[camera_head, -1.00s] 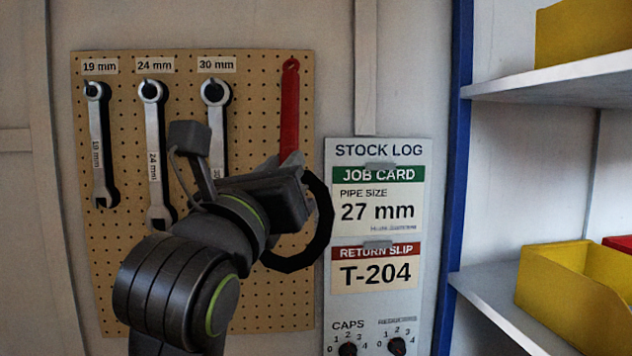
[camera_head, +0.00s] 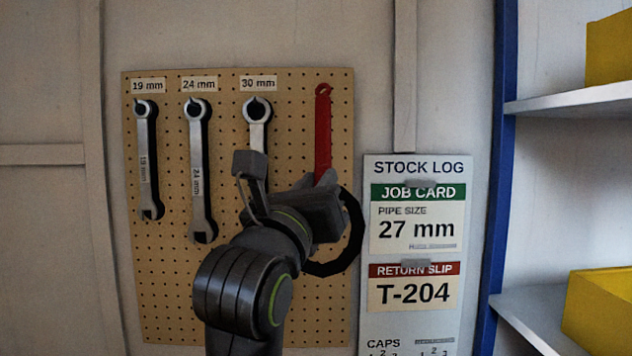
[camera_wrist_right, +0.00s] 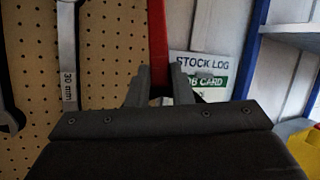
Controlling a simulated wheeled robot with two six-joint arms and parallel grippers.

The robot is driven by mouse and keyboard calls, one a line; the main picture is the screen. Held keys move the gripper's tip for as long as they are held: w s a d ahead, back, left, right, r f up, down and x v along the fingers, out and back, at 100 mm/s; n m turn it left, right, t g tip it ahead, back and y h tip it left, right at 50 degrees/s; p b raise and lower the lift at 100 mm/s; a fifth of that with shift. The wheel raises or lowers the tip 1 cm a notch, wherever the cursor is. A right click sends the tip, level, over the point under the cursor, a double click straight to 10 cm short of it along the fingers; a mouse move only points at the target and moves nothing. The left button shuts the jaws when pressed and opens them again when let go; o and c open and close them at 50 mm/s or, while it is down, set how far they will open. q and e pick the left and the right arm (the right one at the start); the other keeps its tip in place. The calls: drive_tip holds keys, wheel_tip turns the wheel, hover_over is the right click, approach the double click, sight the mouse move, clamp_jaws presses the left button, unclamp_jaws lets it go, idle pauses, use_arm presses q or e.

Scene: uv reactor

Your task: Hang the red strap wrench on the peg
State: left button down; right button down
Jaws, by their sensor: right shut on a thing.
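The red strap wrench (camera_head: 323,130) is upright against the right part of the pegboard (camera_head: 180,290). Its red handle points up, with a hole near the top end, and its black strap loop (camera_head: 352,240) hangs below. My right gripper (camera_head: 322,182) is shut on the lower part of the handle. In the right wrist view the red handle (camera_wrist_right: 157,45) rises between the two fingers of the gripper (camera_wrist_right: 160,85). The peg itself cannot be made out; I cannot tell whether it passes through the hole. My left gripper is not in view.
Three metal wrenches, 19 mm (camera_head: 148,165), 24 mm (camera_head: 196,170) and 30 mm (camera_head: 257,135), hang left of the red wrench. A stock log panel (camera_head: 422,168) is close on the right. Shelves (camera_head: 570,103) with yellow bins (camera_head: 600,312) stand at the far right.

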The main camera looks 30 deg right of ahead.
drive_tip(key=shift+w+d+f+p, duration=0.1)
drive_tip(key=shift+w+d, duration=0.2)
drive_tip(key=shift+w, duration=0.3)
drive_tip(key=shift+w+d+r+p, duration=0.15)
drive_tip(key=shift+w+d, duration=0.15)
drive_tip(key=shift+w, duration=0.3)
drive_tip(key=shift+w+d+f+p, duration=0.15)
drive_tip(key=shift+w+d, duration=0.15)
drive_tip(key=shift+w, duration=0.3)
drive_tip(key=shift+w+f, duration=0.1)
drive_tip(key=shift+w, duration=0.05)
drive_tip(key=shift+w, duration=0.1)
drive_tip(key=shift+w+d+f, duration=0.2)
drive_tip(key=shift+w+f, duration=0.05)
